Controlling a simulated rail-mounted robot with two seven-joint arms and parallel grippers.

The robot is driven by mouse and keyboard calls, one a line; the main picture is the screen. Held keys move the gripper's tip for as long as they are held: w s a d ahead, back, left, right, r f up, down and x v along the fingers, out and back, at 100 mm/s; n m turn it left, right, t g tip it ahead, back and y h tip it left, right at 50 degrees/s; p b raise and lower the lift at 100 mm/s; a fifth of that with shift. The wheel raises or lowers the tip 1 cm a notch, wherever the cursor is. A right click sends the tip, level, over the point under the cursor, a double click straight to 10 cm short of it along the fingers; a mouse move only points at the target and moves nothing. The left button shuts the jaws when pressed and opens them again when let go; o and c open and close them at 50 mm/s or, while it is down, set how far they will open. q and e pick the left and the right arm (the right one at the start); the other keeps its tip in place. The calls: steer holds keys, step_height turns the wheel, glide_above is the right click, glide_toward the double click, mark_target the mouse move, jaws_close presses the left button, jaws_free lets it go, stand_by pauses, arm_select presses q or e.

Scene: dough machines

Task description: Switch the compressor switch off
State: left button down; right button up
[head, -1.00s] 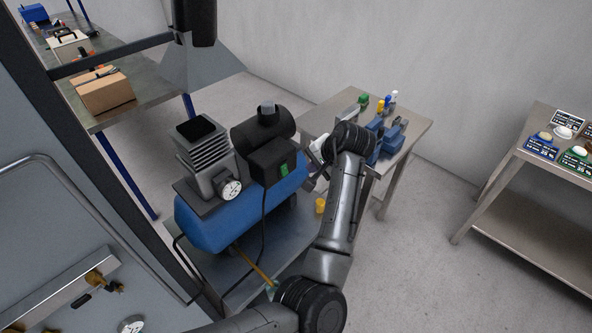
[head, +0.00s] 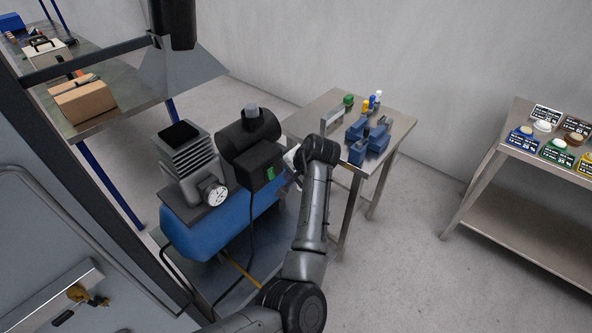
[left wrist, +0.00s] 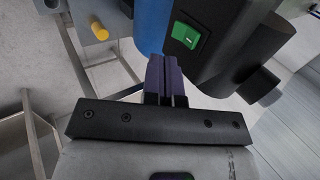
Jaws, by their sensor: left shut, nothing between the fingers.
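The compressor has a blue tank (head: 205,232), a finned grey pump and a black motor with a black switch box (head: 252,163). The green compressor switch (head: 270,173) is on the box's right-hand face. In the left wrist view the switch (left wrist: 186,35) is a green rocker in a black frame, with a small white mark. My left gripper (head: 289,172) is just right of the box, partly hidden by its own wrist. In the left wrist view its dark fingers (left wrist: 166,60) are shut and empty, their tips just below and left of the switch; contact cannot be told.
A small steel table (head: 312,118) with blue devices and coloured caps stands behind my left arm. A black cable (head: 252,238) hangs from the switch box. A dial gauge (head: 214,193) faces forward. Open floor lies to the right.

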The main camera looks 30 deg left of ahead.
mark_target(272, 177)
arm_select(q)
steer(key=shift+w+a+f+b, duration=0.1)
steer(key=shift+a+f+b, duration=0.05)
steer(key=shift+a+f, duration=0.65)
steer(key=shift+w+a+f+b, duration=0.1)
steer(key=shift+a+f, duration=0.35)
steer(key=shift+a, duration=0.5)
steer(key=shift+w+a+f+b, duration=0.1)
steer(key=shift+a+f+b, duration=0.05)
steer(key=shift+a+f, duration=0.65)
arm_select(e)
steer(key=shift+f, duration=0.5)
arm_select(q)
steer(key=shift+a+r, duration=0.1)
steer(key=shift+r, duration=0.05)
